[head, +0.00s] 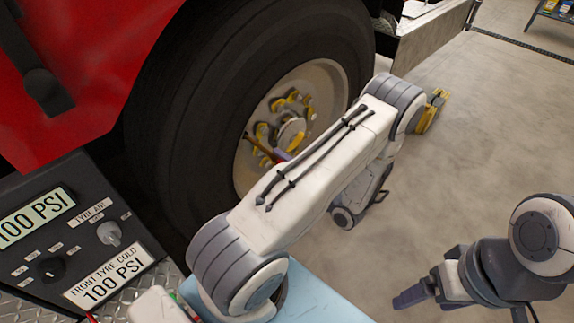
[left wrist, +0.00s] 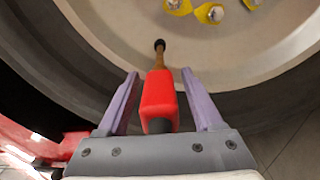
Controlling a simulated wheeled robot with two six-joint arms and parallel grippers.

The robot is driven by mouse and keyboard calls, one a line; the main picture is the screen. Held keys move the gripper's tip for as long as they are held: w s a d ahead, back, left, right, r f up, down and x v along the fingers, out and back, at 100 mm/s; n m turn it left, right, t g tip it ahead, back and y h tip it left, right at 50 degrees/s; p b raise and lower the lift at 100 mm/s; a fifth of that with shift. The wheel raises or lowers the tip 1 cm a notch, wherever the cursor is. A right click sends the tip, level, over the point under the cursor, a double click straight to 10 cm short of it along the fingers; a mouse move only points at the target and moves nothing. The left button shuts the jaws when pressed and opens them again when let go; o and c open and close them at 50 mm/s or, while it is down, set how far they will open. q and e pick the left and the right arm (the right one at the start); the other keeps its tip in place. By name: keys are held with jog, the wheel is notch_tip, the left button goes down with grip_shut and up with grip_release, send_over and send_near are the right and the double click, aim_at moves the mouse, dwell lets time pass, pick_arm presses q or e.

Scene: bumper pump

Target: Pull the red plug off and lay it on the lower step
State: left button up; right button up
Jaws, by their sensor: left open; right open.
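The red plug (left wrist: 158,95) sits between the two fingers of my open left gripper (left wrist: 160,73) in the left wrist view, with a visible gap on each side. A brass-coloured valve stem (left wrist: 159,60) with a dark tip runs from its far end toward the wheel rim. My right gripper (head: 408,297) is open and empty at the lower right, over the floor, far from the plug. I cannot pick out the lower step for certain.
The large black tyre (head: 170,120) and pale wheel rim (head: 325,90) with yellow-marked nuts (head: 262,130) surround the plug. A dark tyre-air panel (head: 75,235) stands at lower left by tread plate (head: 15,307). The concrete floor (head: 480,150) at right is mostly clear.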

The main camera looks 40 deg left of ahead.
pick_arm(q)
jog(key=shift+p, duration=0.3)
jog(key=shift+c, duration=0.3)
grip_shut()
dwell(1.2)
jog(key=shift+d, duration=0.1)
jog(key=shift+s+d+p, duration=0.2)
jog(key=shift+d+p, duration=0.4)
jog(key=shift+d, duration=2.3)
jog(key=shift+s, duration=0.1)
